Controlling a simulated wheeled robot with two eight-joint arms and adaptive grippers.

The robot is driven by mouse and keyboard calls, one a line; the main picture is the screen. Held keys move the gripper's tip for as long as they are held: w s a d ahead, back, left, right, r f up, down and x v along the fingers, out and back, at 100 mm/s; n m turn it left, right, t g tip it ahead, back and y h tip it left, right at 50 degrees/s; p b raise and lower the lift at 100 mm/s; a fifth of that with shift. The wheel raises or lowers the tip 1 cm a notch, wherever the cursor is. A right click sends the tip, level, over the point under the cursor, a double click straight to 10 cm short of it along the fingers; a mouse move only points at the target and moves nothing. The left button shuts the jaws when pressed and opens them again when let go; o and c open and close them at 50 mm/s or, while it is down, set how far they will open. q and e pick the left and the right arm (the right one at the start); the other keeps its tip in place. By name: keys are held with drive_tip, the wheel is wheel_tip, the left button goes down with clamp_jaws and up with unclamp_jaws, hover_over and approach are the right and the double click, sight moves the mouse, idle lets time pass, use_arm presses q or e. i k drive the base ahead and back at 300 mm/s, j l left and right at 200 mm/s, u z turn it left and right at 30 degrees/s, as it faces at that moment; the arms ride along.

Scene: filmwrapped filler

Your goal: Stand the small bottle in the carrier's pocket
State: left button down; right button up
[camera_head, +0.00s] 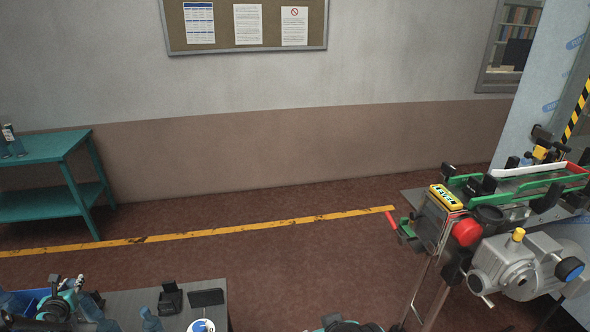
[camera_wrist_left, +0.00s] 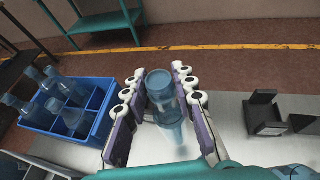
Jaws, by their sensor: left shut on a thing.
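My left gripper (camera_wrist_left: 155,100) is shut on a small translucent blue bottle (camera_wrist_left: 164,105), with a finger on each side. The bottle's round end faces the camera; its lower part lies between the fingers. The blue carrier (camera_wrist_left: 62,143) is left of the gripper in the left wrist view, apart from the held bottle. Several similar bottles stand in its pockets, some tilted-looking. In the head view the left gripper (camera_head: 66,298) is at the lower left, partly covering the carrier (camera_head: 33,296). A dark and teal part, seemingly my right gripper (camera_head: 347,326), shows at the bottom edge; its fingers are hidden.
A dark cradle (camera_head: 170,298) and a flat dark device (camera_head: 206,297) lie on the grey table (camera_head: 126,300). A teal side table (camera_head: 45,148) with bottles stands at the back left. A machine with a motor (camera_head: 515,265) is at right. Floor between is clear.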

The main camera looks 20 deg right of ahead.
sight(478, 193)
drive_tip(key=k+l+u, duration=0.15)
drive_tip(key=u, duration=0.25)
drive_tip(key=k+l+u, duration=0.15)
drive_tip(key=u, duration=0.2)
drive_tip(key=k+l+u, duration=0.15)
drive_tip(key=u, duration=0.25)
drive_tip(key=k+l+u, duration=0.15)
drive_tip(key=u, duration=0.25)
drive_tip(key=k+l+u, duration=0.15)
drive_tip(key=k+u, duration=0.15)
drive_tip(key=u, duration=0.15)
drive_tip(key=k+u, duration=0.35)
drive_tip(key=u, duration=0.15)
drive_tip(key=k+l+z, duration=0.1)
drive_tip(key=k+z, duration=0.15)
drive_tip(key=k+l+z, duration=0.15)
drive_tip(key=k+z, duration=0.15)
drive_tip(key=k+l+z, duration=0.1)
drive_tip(key=z, duration=0.35)
drive_tip(key=k+l+z, duration=0.15)
drive_tip(key=z, duration=0.3)
drive_tip(key=k+l+z, duration=0.15)
drive_tip(key=z, duration=0.3)
drive_tip(key=l+z, duration=0.2)
drive_tip(key=z, duration=0.25)
drive_tip(key=k+l, duration=0.05)
